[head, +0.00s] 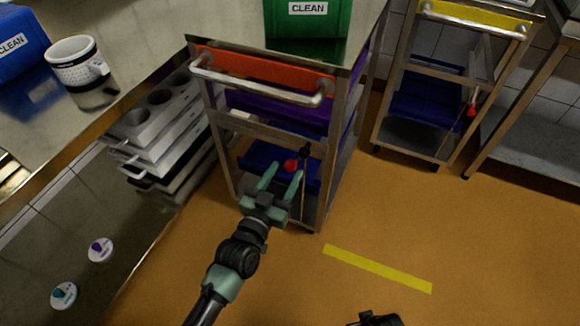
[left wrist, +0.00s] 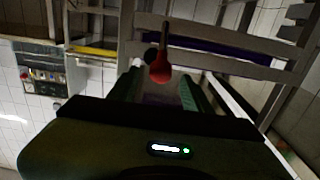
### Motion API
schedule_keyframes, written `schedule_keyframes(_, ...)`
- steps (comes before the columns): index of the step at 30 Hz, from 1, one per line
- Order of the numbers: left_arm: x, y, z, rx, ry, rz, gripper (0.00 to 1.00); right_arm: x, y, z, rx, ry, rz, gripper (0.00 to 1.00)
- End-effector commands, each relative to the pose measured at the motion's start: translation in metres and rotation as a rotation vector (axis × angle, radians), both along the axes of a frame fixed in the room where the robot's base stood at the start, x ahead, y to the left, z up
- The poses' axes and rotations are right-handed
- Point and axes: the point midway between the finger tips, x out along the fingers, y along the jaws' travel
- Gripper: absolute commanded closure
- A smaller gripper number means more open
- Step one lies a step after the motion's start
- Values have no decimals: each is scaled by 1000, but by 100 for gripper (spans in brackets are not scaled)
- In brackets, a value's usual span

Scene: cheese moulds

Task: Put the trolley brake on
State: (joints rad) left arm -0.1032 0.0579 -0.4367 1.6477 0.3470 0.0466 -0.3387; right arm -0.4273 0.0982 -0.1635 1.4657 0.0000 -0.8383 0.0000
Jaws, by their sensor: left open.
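The near steel trolley (head: 325,135) has an orange front panel (head: 265,68) and a brake lever with a red knob (head: 290,165) low on its right side. The knob shows in the left wrist view (left wrist: 160,72), on a thin shaft (left wrist: 164,38). My left gripper (head: 282,176) is open, its green fingers pointing at the knob. In the left wrist view the knob lies between and just beyond the fingers (left wrist: 160,90); I cannot tell whether they touch it.
A green CLEAN box (head: 308,18) stands on the trolley top. A second trolley (head: 450,75) with a yellow panel stands at the back right. A steel counter (head: 135,45) with a mug (head: 76,62) is at left. The orange floor (head: 460,240) is clear at right.

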Motion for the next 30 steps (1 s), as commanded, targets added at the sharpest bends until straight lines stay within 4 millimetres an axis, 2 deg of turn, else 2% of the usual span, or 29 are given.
schedule_keyframes(3,18,-8,-1,0,0,0,51,6,1,6,1,-7,-1,57)
schedule_keyframes(7,29,-13,-1,0,1,0,51,9,1,12,1,-9,-2,57)
schedule_keyframes(17,34,-15,-1,0,3,0,51,11,1,16,1,-11,-2,57)
schedule_keyframes(18,33,-15,-1,0,3,0,56,11,1,16,1,-11,-2,57)
schedule_keyframes(23,33,-15,-1,0,3,0,100,11,1,16,1,-11,-2,57)
schedule_keyframes(30,33,-15,-1,1,3,0,100,11,1,15,1,-11,-2,57)
